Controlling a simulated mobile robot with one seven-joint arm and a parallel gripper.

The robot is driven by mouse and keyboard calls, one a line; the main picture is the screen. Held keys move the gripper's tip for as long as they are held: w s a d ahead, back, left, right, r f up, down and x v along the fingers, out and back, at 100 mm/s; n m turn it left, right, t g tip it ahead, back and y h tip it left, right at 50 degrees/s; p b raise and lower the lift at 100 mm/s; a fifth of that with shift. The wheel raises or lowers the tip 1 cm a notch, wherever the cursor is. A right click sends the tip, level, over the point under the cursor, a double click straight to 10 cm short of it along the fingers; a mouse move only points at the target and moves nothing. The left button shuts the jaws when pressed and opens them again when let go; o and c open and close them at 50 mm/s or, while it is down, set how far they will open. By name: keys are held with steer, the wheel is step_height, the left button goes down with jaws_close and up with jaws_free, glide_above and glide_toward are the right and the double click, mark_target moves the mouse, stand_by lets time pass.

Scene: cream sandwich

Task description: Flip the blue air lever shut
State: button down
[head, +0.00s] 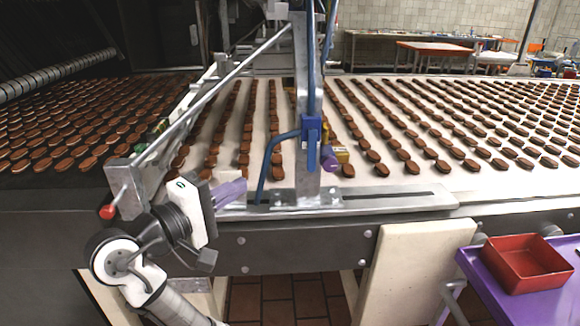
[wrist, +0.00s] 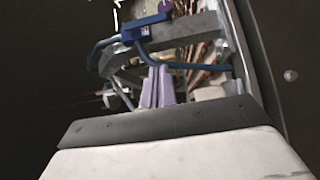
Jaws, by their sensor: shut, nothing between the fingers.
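The blue air lever (head: 312,145) hangs down along the front of the upright metal post, below a small blue valve body. In the wrist view the blue lever (wrist: 147,24) shows above the fingers, lying roughly across the picture. My gripper (head: 240,191) has purple fingers, shut and empty, low and to the left of the lever, apart from it. In the wrist view the fingers of my gripper (wrist: 159,72) stand close together and point towards the metal frame, below the lever. Whether they touch the frame cannot be told.
A blue hose (head: 264,175) loops down left of the post (head: 303,80). A slanted metal rod (head: 215,92) with a red tip runs above my gripper. Rows of biscuits cover the conveyor (head: 335,110). A red bin (head: 522,262) sits on a purple table at right.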

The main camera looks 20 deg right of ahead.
steer(key=shift+d, duration=0.1)
steer(key=p, duration=0.3)
glide_toward(311, 150)
steer(key=w+d+f, duration=0.3)
steer(key=w+d, duration=0.1)
steer(key=w, duration=0.1)
steer(key=shift+s+d+r, duration=0.15)
steer(key=shift+s+d, duration=0.15)
steer(key=shift+d, duration=0.1)
